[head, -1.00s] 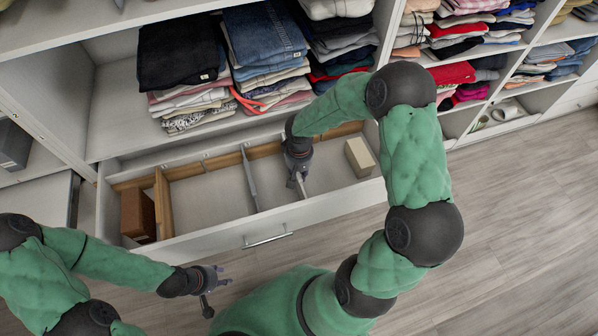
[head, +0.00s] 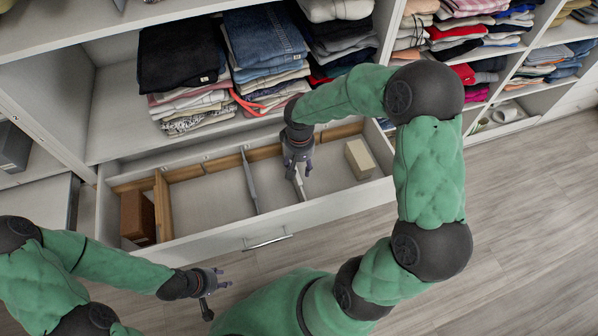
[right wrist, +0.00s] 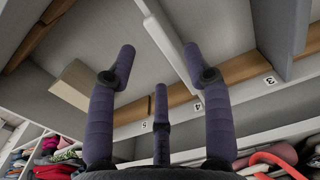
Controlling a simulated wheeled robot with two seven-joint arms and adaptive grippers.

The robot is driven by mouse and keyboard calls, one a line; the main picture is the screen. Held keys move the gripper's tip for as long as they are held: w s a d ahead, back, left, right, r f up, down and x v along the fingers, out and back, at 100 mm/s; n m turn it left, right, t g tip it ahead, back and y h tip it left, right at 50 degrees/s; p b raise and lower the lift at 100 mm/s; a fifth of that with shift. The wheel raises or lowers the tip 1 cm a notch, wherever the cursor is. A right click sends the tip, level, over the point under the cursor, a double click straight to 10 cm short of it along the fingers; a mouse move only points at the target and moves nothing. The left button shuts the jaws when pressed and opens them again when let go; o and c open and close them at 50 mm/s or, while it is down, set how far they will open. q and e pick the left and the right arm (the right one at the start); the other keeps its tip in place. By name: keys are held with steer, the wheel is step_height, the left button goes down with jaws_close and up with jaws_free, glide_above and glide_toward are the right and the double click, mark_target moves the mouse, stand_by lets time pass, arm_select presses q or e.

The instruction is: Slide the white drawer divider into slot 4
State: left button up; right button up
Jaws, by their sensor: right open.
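The white divider (head: 299,187) stands in the open drawer, under my right gripper; in the right wrist view the divider (right wrist: 172,45) runs to the wooden back rail close to the label 4 (right wrist: 197,107). How deep it sits I cannot tell. My right gripper (head: 298,173) is open just above it; in the right wrist view its spread fingers (right wrist: 158,50) lie on either side of the divider's line, holding nothing. My left gripper (head: 218,298) is open and empty in front of the drawer.
The drawer (head: 215,241) also holds a grey divider (head: 250,182), a wooden divider (head: 163,205), a brown box (head: 137,216) at the left and a cream box (head: 359,158) at the right. Folded clothes (head: 265,50) fill the shelf above. Floor in front at right is clear.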

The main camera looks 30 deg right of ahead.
steer(key=shift+r, duration=2.75)
